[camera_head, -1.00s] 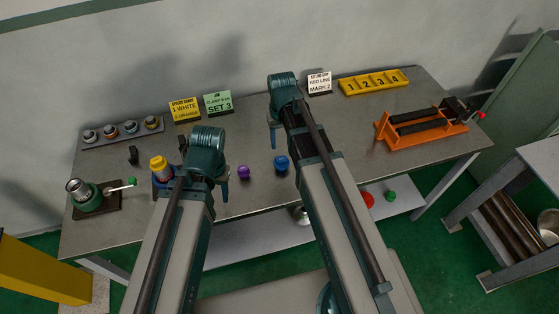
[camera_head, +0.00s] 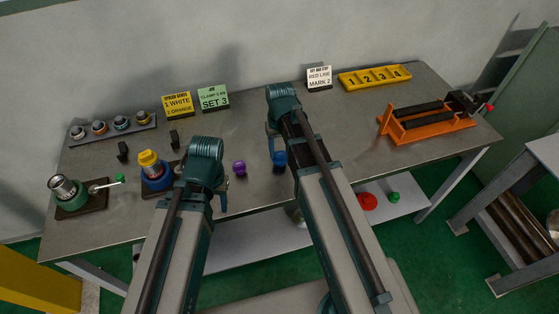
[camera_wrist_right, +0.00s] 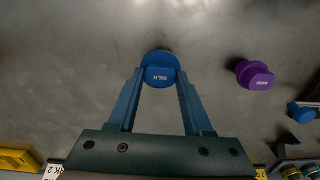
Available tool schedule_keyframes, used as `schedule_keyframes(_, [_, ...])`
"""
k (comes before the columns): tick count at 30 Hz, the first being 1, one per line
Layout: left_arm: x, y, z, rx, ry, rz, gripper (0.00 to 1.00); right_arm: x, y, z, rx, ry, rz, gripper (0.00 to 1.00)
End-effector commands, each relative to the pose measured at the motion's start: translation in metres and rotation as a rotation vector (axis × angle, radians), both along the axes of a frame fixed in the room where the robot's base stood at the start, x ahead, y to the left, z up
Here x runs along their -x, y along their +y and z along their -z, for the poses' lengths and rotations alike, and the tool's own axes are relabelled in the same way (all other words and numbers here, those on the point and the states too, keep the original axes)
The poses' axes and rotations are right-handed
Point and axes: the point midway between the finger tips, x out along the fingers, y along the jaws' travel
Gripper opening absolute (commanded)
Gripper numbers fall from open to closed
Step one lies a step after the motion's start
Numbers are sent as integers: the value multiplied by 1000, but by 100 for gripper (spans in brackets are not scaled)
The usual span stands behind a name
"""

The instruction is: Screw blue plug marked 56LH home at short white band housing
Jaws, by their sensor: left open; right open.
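The blue plug (camera_head: 279,158) stands on the table; in the right wrist view the plug (camera_wrist_right: 160,72) shows its mark, which looks like 56LH. My right gripper (camera_wrist_right: 160,88) is open, with its fingertips at either side of the plug; contact cannot be told. My left gripper (camera_head: 203,192) is open, its fingers mostly hidden behind the arm. A green vise (camera_head: 72,196) at the left holds an upright grey housing with a pale rim (camera_head: 62,185). A blue vise (camera_head: 155,181) beside it carries a yellow-topped part (camera_head: 149,160). Which housing has the short white band is too small to tell.
A purple plug (camera_head: 239,168) stands between my grippers; it also shows in the wrist view (camera_wrist_right: 254,75). A rack (camera_head: 113,131) of several fittings, signs (camera_head: 213,97), a yellow numbered tray (camera_head: 375,78) and an orange stand (camera_head: 428,125) line the table.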

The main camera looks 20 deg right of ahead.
Motion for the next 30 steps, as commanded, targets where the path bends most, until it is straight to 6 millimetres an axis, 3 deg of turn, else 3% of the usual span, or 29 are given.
schedule_keyframes(4, [0, 0, -1, 0, 0, 0, 50, 0, 0, -1, 0, 0, 0, 46])
schedule_keyframes(12, [0, 0, -1, 0, 0, 0, 50, 0, 0, -1, 0, 0, 0, 0])
schedule_keyframes(30, [0, 0, -26, 0, 0, 0, 50, 0, 0, -26, 0, 0, 0, 0])
